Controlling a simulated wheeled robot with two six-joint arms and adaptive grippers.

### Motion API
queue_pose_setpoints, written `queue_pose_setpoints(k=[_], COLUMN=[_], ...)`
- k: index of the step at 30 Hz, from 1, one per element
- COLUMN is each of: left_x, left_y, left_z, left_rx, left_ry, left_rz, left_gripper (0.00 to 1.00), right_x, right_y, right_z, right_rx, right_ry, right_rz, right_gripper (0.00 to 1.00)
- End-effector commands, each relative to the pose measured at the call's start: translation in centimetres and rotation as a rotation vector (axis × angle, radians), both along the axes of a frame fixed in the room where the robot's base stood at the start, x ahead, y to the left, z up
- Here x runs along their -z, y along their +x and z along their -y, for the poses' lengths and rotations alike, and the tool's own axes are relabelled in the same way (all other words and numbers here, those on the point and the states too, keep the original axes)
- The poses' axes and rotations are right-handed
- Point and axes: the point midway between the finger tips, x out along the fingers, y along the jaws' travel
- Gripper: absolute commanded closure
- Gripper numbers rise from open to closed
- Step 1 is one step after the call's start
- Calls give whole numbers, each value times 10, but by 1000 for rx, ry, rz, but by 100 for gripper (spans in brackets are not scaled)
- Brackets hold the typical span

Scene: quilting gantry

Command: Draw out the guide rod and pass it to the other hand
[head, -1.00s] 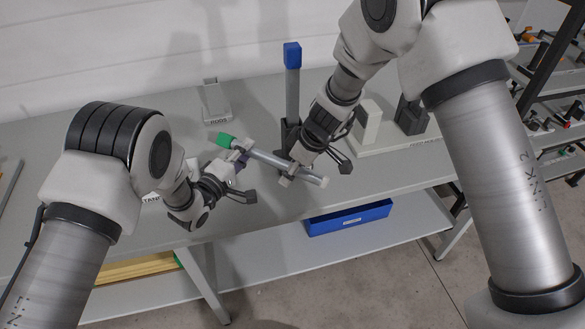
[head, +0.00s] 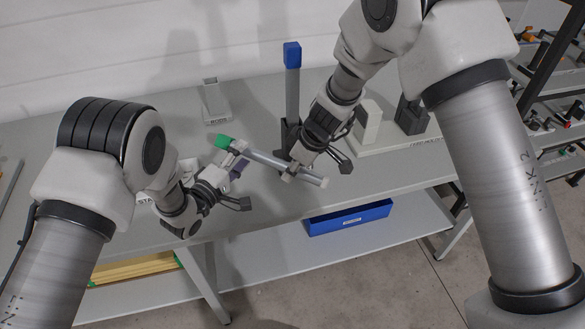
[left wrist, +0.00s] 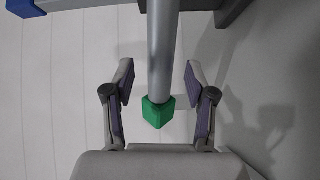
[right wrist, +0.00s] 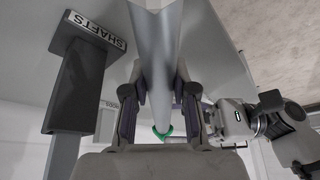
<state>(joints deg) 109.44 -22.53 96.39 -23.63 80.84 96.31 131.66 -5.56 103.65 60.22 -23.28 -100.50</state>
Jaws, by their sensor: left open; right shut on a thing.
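The guide rod (head: 266,159) is a grey bar with a green end (head: 223,142). It is held above the table, tilted down to the right in the head view. My right gripper (head: 291,172) is shut on the rod toward its plain end; the right wrist view shows the rod (right wrist: 158,70) between its fingers. My left gripper (head: 240,184) is open beside the green-ended part. In the left wrist view the rod (left wrist: 161,50) runs between the spread fingers, with gaps on both sides, and the green tip (left wrist: 158,112) points toward the palm.
A blue-topped post (head: 292,85) stands upright behind my right gripper. A small grey stand (head: 215,103) is at the back left. A pale block (head: 368,122) and a dark block (head: 411,116) stand at right. A blue bin (head: 347,218) sits below the table (head: 110,140).

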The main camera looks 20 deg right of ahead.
Motion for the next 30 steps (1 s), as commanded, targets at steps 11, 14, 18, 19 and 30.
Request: queue_pose_setpoints(k=[11, 14, 18, 19, 30], left_x=[-2, -2, 11, 15, 113], left_y=[-62, -69, -82, -86, -157], left_z=[-63, -69, -87, -93, -183], left_rx=[-3, -4, -55, -75, -317], left_ry=[0, -4, -61, -83, 271], left_rz=[-1, -8, -110, -148, -427], left_gripper=[44, 44, 44, 44, 44], right_x=[0, 0, 0, 0, 0], right_y=[0, 0, 0, 0, 0], right_z=[0, 0, 0, 0, 0], right_rx=[0, 0, 0, 0, 0], right_ry=[-1, -1, 0, 0, -1], right_rz=[1, 1, 0, 0, 1], right_gripper=[100, 100, 100, 100, 100])
